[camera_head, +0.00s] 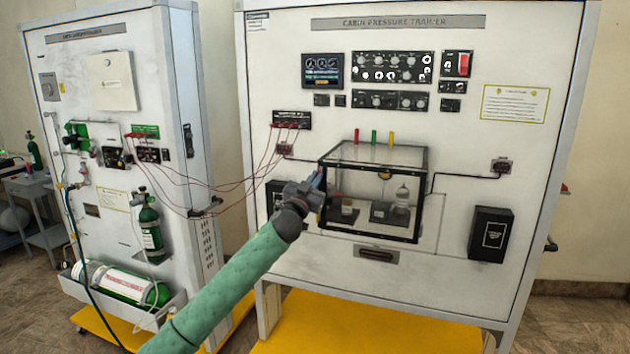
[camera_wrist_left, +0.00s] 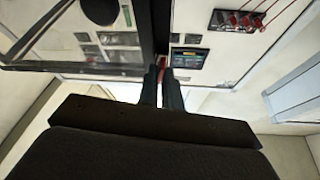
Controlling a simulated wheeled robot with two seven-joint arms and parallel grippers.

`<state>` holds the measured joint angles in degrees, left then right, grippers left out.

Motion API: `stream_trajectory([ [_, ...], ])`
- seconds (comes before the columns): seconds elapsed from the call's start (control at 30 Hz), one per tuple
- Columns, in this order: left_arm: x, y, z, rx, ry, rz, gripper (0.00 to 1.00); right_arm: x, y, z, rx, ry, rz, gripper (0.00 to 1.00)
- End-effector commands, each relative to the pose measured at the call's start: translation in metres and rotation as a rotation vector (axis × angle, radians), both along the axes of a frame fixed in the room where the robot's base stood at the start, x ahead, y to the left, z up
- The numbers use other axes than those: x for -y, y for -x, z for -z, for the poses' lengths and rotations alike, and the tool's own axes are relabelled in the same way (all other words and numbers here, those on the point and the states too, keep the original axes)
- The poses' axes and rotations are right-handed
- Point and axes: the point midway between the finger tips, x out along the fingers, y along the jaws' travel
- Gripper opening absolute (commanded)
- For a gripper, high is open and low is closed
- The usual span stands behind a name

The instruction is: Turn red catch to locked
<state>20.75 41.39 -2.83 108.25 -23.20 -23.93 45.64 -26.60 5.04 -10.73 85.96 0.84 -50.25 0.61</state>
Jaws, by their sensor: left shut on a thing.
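The clear chamber with a black frame (camera_head: 423,200) is mounted on the front of the cabin pressure trainer panel (camera_head: 520,60). My left gripper (camera_head: 319,180) is at the chamber's left front edge, with my green arm reaching up from below. In the left wrist view the two dark fingers (camera_wrist_left: 164,77) are close together, shut on a small red piece, the red catch (camera_wrist_left: 162,62), beside the chamber's dark frame edge. Most of the catch is hidden by the fingers, and its angle cannot be told. My right gripper is not in view.
Red cables (camera_head: 240,187) hang between the left panel (camera_head: 75,70) and the trainer, just left of my gripper. A black box (camera_head: 491,233) is at the lower right of the trainer. Green cylinders (camera_head: 120,282) are at the left panel. Yellow bases (camera_head: 365,330) stand on the floor.

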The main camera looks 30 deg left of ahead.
Motion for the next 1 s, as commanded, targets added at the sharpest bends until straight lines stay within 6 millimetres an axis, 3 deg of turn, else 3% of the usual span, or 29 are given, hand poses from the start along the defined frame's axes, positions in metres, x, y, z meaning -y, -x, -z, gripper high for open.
stream_trajectory([
  [0.17, -0.001, 0.0, -0.002, -0.04, -0.164, -0.001, 0.0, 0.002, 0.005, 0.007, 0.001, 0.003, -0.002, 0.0],
  [0.67, -0.002, 0.0, -0.005, -0.152, -0.627, 0.001, 0.0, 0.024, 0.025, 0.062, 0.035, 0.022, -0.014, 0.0],
  [0.87, -0.003, 0.001, -0.006, -0.197, -0.812, 0.0, 0.0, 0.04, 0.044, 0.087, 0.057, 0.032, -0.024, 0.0],
  [1.0, -0.002, 0.001, -0.007, -0.227, -0.938, 0.0, 0.0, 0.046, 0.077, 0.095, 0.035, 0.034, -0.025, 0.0],
])
